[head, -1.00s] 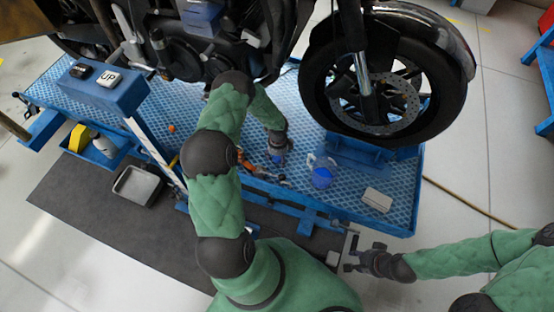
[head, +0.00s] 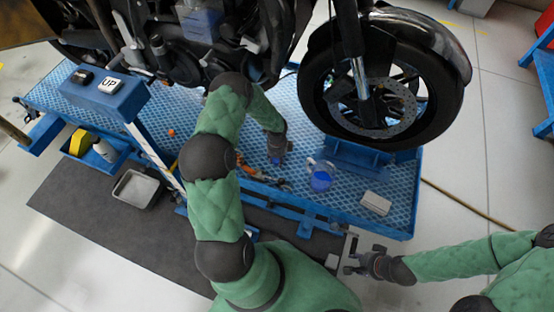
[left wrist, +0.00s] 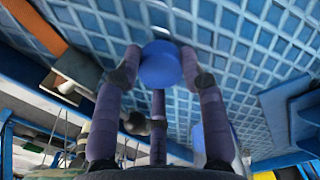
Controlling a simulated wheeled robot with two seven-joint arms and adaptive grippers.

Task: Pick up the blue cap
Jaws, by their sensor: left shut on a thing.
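The blue cap (left wrist: 160,65) is a round, plain blue piece in the left wrist view, held between the fingertips of my left gripper (left wrist: 163,78). The fingers are closed around its sides, over the blue lattice-patterned platform. In the head view my left gripper (head: 276,158) is over the platform, left of the blue-filled jug; the cap is small and mostly hidden there. I cannot tell whether the cap touches the platform. My right gripper (head: 346,253) is open and empty, in front of the platform's front edge.
The blue lift platform (head: 405,180) carries a motorcycle whose front wheel (head: 322,105) stands behind. A clear jug with blue contents (head: 321,181) and a pale box (head: 376,203) stand right of my left gripper. An orange-handled tool (head: 250,170) lies left. A grey tray (head: 136,200) is on the mat.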

